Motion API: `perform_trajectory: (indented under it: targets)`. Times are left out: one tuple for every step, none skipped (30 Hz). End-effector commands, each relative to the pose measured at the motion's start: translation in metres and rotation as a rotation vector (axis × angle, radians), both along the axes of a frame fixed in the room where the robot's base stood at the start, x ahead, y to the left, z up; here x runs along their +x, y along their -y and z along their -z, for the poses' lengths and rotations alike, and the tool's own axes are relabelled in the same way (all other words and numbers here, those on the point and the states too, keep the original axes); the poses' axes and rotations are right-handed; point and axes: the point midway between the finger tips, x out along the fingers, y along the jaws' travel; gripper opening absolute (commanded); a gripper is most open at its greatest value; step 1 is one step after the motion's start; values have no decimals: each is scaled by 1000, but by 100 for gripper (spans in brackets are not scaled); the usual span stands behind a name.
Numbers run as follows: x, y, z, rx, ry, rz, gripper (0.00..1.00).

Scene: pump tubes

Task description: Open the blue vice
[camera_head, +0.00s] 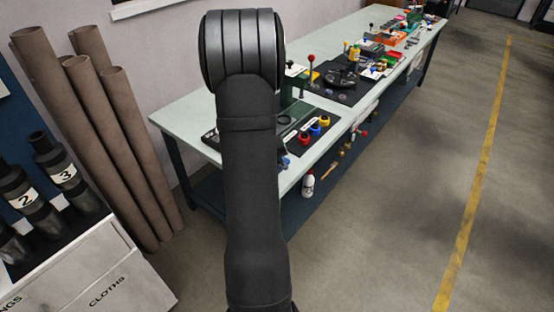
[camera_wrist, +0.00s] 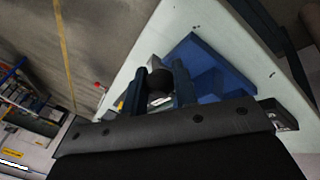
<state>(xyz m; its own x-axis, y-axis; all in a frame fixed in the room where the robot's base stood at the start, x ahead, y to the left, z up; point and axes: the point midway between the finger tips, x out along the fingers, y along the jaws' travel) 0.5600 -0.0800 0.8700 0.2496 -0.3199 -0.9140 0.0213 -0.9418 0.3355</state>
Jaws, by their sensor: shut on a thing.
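The blue vice (camera_wrist: 208,68) sits on the pale workbench in the wrist view. In the head view only a small blue part of it (camera_head: 284,162) shows beside my arm, which hides the rest. My gripper (camera_wrist: 161,70) is at the vice's side, at the bench edge. Its two fingers are shut on a dark round knob (camera_wrist: 158,81), which looks like the end of the vice handle. How the knob joins the vice is hidden. The gripper is hidden in the head view.
The long workbench (camera_head: 345,112) carries red, yellow and blue rings (camera_head: 314,131), a black mat (camera_head: 342,88) and several small tools. A white bottle (camera_head: 308,184) stands on the lower shelf. Brown tubes (camera_head: 125,140) lean at the left. The floor at the right is clear.

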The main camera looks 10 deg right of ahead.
Motion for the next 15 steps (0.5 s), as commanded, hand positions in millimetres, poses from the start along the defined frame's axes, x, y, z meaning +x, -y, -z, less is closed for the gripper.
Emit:
perform_trajectory:
  targets:
    - [-3, 0, 3, -14, 6, -2, 0]
    - [-3, -1, 3, -22, 14, -1, 0]
    - [-4, -1, 4, -32, 23, -1, 0]
    - [-5, -1, 5, -39, 29, -1, 0]
    - [-5, -2, 5, -46, 36, -1, 0]
    - [-5, -2, 6, -53, 44, -1, 0]
    - [-6, -3, 6, -58, 51, 0, 0]
    - [-6, -3, 6, -61, 56, -1, 0]
    - [-6, -4, 7, -66, 61, -2, 0]
    - [-6, -4, 7, -69, 65, -1, 0]
    - [-7, -4, 7, -71, 68, -2, 0]
    - [-7, -4, 8, -74, 71, -3, 0]
    - [-7, -5, 8, -74, 73, -1, 0]
    - [-7, -5, 8, -74, 73, -1, 0]
    - [-7, -5, 8, -75, 75, -1, 0]
